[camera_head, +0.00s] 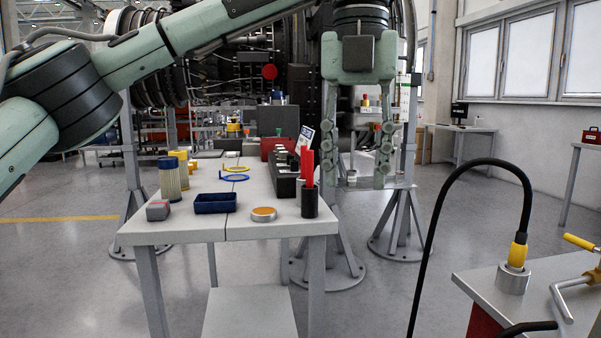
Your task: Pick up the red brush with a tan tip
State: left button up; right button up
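Red upright sticks (308,165) stand in a black cylindrical cup (310,202) at the right front of the work table. They look like brush or tool handles; I cannot make out a tan tip, and their lower ends are hidden in the cup. My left gripper (357,178) points down to the right of the cup, beyond the table's right edge in the picture. Its two fingers are spread apart with nothing between them. My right gripper is not in view.
The white table (180,231) also bears a blue tray (216,203), a round tin (263,214), yellow-cream cylinders (169,178), a grey-red block (158,210) and a black rack (286,178). A black cable with a yellow connector (517,254) rises from another table at right.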

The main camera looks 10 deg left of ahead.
aim_at(303, 148)
jog(key=i+j, duration=0.2)
jog(key=i, duration=0.2)
jog(key=i+j, duration=0.2)
jog(key=i, duration=0.2)
jog(key=i+j, duration=0.2)
jog(key=i, duration=0.2)
